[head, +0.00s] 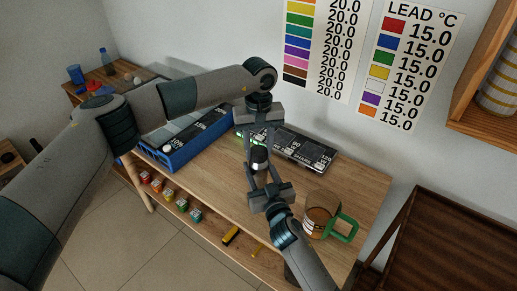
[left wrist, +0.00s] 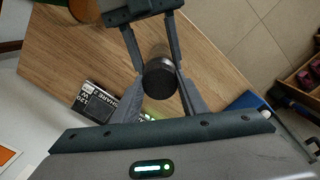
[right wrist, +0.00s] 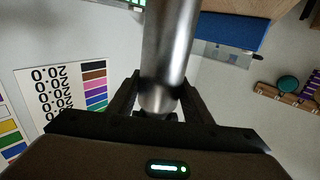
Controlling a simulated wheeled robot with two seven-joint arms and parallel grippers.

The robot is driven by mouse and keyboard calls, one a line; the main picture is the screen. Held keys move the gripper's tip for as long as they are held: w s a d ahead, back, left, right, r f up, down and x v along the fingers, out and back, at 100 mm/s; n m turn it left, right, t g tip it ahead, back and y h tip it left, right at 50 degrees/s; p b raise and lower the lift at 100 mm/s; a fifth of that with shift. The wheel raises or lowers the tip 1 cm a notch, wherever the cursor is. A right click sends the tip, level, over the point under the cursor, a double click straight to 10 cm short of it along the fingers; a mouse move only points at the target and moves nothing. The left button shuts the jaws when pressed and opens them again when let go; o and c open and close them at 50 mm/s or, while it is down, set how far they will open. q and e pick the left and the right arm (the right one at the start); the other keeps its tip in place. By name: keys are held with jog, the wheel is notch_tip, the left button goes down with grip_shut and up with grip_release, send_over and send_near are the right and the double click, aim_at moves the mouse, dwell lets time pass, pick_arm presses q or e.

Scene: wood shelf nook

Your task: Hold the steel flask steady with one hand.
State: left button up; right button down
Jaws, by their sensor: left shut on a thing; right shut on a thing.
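The steel flask (head: 259,158) is held above the wooden table, between my two grippers. Its dark round cap (left wrist: 160,82) faces the left wrist camera, and its shiny body (right wrist: 168,50) fills the middle of the right wrist view. My left gripper (head: 259,146) reaches down from above and is shut on the flask. My right gripper (head: 260,174) reaches in from below and is also shut on it, its fingers on either side of the body. The fingers hide part of the flask in the head view.
A blue case (head: 185,138) and a dark labelled panel (head: 300,147) stand along the table's back. A brown mug with a green handle (head: 322,215) stands at the right end. Several small coloured jars (head: 168,193) sit on the lower shelf. The front tabletop (head: 215,185) is clear.

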pick_arm(q)
jog(key=n, duration=0.9)
jog(key=shift+n, duration=0.3)
jog(key=n, duration=0.4)
jog(key=shift+n, duration=0.3)
jog(key=n, duration=0.8)
jog(key=shift+n, duration=0.4)
jog(key=n, duration=0.8)
jog(key=shift+r+n, duration=0.1)
jog(key=shift+n, duration=0.3)
jog(key=n, duration=0.3)
jog(key=shift+n, duration=0.4)
